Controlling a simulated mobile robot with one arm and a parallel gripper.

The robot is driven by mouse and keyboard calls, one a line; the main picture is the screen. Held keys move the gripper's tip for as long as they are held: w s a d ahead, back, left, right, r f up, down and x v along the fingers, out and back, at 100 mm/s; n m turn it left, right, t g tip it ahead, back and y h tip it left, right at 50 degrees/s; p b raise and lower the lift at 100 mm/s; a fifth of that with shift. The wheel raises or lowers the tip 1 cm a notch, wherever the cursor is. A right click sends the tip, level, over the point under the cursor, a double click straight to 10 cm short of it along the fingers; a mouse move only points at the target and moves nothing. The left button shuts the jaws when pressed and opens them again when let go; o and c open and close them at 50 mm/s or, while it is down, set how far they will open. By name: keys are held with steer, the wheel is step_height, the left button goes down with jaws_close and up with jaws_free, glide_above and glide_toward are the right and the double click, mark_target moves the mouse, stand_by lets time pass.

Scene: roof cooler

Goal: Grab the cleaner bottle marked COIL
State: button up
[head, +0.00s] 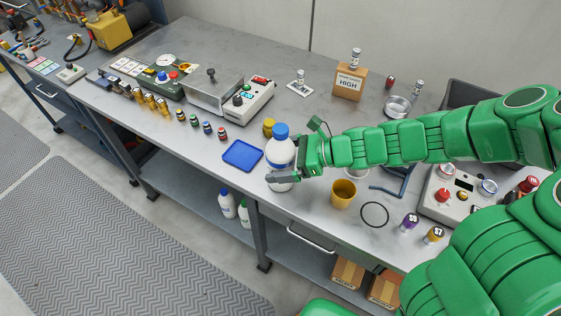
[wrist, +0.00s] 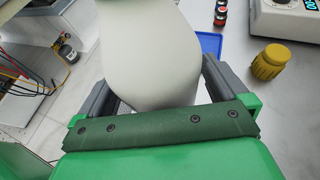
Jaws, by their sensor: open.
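A large white bottle with a blue cap (head: 281,152) stands upright on the grey bench. Its marking cannot be read, so I cannot tell whether it says COIL. My gripper (head: 280,172) is open at the bottle, coming from the right. One finger shows low across the bottle's front; the other is hidden behind it. In the wrist view the white bottle body (wrist: 155,50) fills the space between my two dark fingers (wrist: 158,88). I cannot tell whether they touch it. Two more white bottles, one blue-capped (head: 227,204) and one green-capped (head: 244,214), stand on the lower shelf.
A blue tray (head: 242,155) lies left of the bottle. A yellow jar (head: 268,126) stands just behind it, also in the wrist view (wrist: 270,62). A yellow cup (head: 343,193) and a black ring (head: 375,214) are to the right. The bench's front edge is close.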

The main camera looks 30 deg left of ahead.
steer(key=c, duration=1.5)
steer(key=shift+r, duration=0.1)
